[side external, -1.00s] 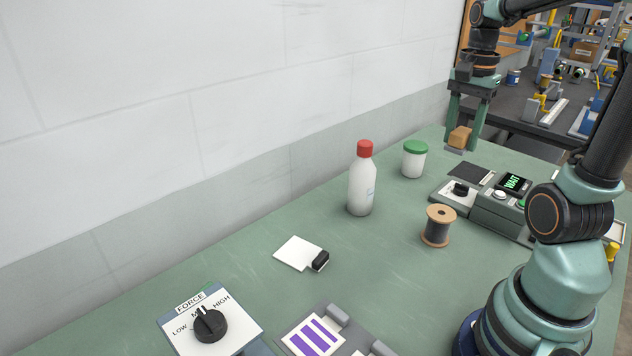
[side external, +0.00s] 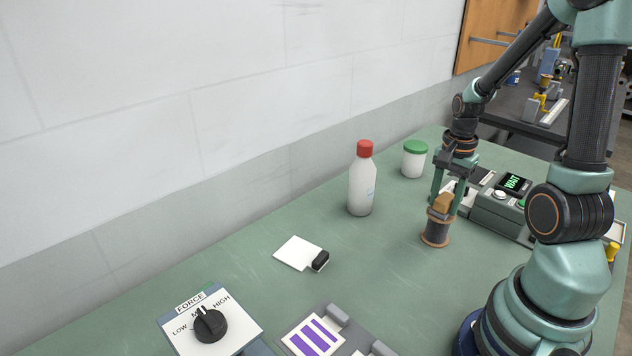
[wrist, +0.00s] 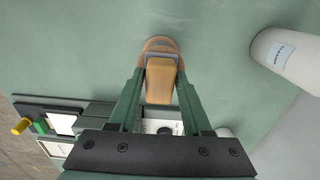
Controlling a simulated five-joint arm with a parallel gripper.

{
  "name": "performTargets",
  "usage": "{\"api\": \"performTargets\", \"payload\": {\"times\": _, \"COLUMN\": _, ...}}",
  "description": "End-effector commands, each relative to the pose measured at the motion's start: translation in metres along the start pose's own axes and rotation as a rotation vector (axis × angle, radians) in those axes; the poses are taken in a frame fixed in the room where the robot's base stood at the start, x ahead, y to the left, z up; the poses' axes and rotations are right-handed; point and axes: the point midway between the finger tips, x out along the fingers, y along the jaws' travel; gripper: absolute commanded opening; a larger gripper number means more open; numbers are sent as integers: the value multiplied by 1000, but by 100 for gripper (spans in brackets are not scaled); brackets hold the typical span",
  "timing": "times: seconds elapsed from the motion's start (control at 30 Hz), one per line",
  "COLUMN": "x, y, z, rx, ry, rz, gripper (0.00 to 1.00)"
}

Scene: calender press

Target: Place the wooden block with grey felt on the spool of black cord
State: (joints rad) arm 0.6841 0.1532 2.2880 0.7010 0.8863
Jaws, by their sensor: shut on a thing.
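The wooden block with grey felt (side external: 443,202) is between the two fingers of my gripper (side external: 442,205), which is shut on it. The spool of black cord (side external: 436,236) stands upright on the green table, directly below the block in the side view. In the wrist view the block (wrist: 160,82) covers much of the spool, and the spool's wooden rim (wrist: 160,43) shows past the block's far end. The grey felt (wrist: 161,55) shows as a thin strip there. I cannot tell whether the felt touches the spool top.
A white bottle with a red cap (side external: 362,182) and a white jar with a green lid (side external: 414,160) stand to the left and behind. A control box with a WAIT display (side external: 497,207) is close on the right. A white card (side external: 297,252) lies in front.

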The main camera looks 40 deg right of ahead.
Motion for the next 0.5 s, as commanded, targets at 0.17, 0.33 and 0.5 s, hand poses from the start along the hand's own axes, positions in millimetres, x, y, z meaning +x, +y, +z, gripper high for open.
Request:
{"api": "performTargets", "payload": {"times": 0.17, "x": 1, "y": 0, "z": 0, "rx": 0, "ry": 1, "rz": -1, "gripper": 0}}
{"api": "performTargets", "payload": {"times": 0.33, "x": 3, "y": 0, "z": 0, "rx": 0, "ry": 0, "rz": 0, "gripper": 0}}
{"api": "performTargets", "payload": {"times": 0.5, "x": 3, "y": 0, "z": 0, "rx": 0, "ry": 1, "rz": -1, "gripper": 79}}
